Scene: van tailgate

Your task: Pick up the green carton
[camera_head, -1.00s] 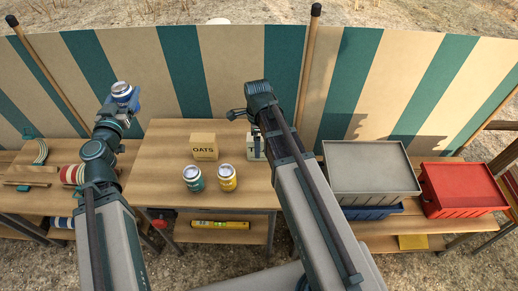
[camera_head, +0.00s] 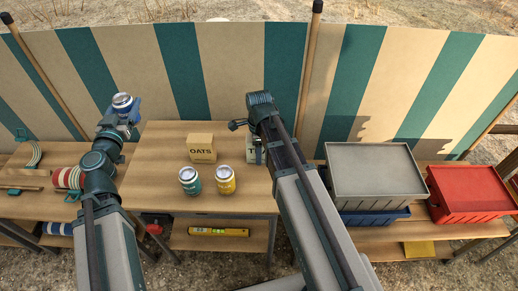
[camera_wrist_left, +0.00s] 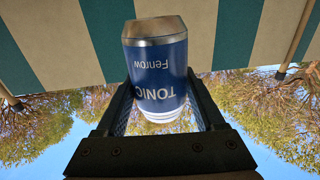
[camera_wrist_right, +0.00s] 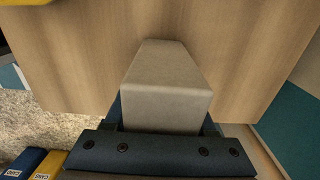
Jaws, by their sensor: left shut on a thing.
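A pale carton lettered "T" (camera_head: 251,148) stands on the middle table, mostly hidden by my right arm; its green colour hardly shows. In the right wrist view, a plain greyish carton top (camera_wrist_right: 166,85) lies between the fingers of my right gripper (camera_wrist_right: 164,118). The fingers flank it closely; I cannot tell whether they press on it. My left gripper (camera_wrist_left: 160,95) is shut on a blue "TONIC" can (camera_wrist_left: 157,65), held up at the left in the head view (camera_head: 122,102).
An "OATS" box (camera_head: 201,149), a teal can (camera_head: 190,181) and a yellow can (camera_head: 225,180) stand left of the carton. A grey-lidded crate (camera_head: 375,175) and a red crate (camera_head: 470,193) stand at right. The striped screen (camera_head: 180,75) is behind.

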